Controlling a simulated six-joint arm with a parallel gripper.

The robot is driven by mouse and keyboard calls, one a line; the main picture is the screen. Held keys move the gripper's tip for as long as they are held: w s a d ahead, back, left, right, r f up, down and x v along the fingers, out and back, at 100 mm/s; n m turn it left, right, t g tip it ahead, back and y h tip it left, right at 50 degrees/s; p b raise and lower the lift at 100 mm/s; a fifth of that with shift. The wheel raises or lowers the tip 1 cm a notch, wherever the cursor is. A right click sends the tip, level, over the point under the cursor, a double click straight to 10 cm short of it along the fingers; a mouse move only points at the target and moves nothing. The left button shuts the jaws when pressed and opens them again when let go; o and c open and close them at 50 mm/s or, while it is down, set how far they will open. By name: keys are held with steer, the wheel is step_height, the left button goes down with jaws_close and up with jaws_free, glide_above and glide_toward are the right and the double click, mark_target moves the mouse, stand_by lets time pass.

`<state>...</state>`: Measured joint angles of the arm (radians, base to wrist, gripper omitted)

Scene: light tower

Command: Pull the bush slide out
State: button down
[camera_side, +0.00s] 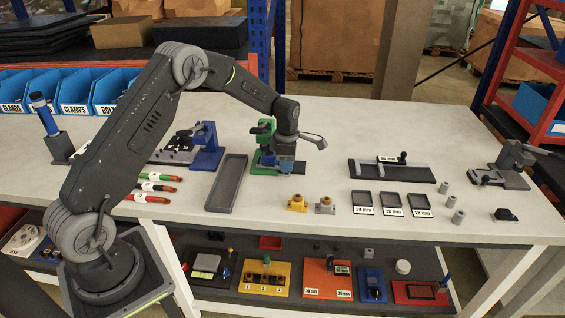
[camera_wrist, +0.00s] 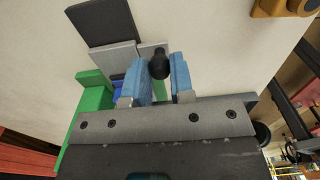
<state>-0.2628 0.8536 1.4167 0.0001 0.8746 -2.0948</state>
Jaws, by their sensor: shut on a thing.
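A light grey piece (camera_wrist: 149,49) shows behind the knob, joined or next to a grey plate (camera_wrist: 112,60) and a dark plate (camera_wrist: 100,22). Which of these parts forms the bush slide is unclear. The green body (camera_wrist: 95,97) lies left of the fingers.
A long grey tray (camera_side: 227,184) lies left of the fixture, and a blue fixture (camera_side: 207,145) stands beyond it. Yellow (camera_side: 297,203) and grey (camera_side: 325,205) small blocks sit in front. Several labelled trays (camera_side: 391,203) lie right.

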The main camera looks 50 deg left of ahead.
steer(key=w+d, duration=0.5)
steer(key=shift+w+d, duration=0.25)
steer(key=shift+d, duration=0.05)
steer(key=c, duration=1)
jaws_free()
steer(key=shift+c, duration=0.2)
steer(key=shift+o, duration=0.3)
step_height(320, 180, up, 14)
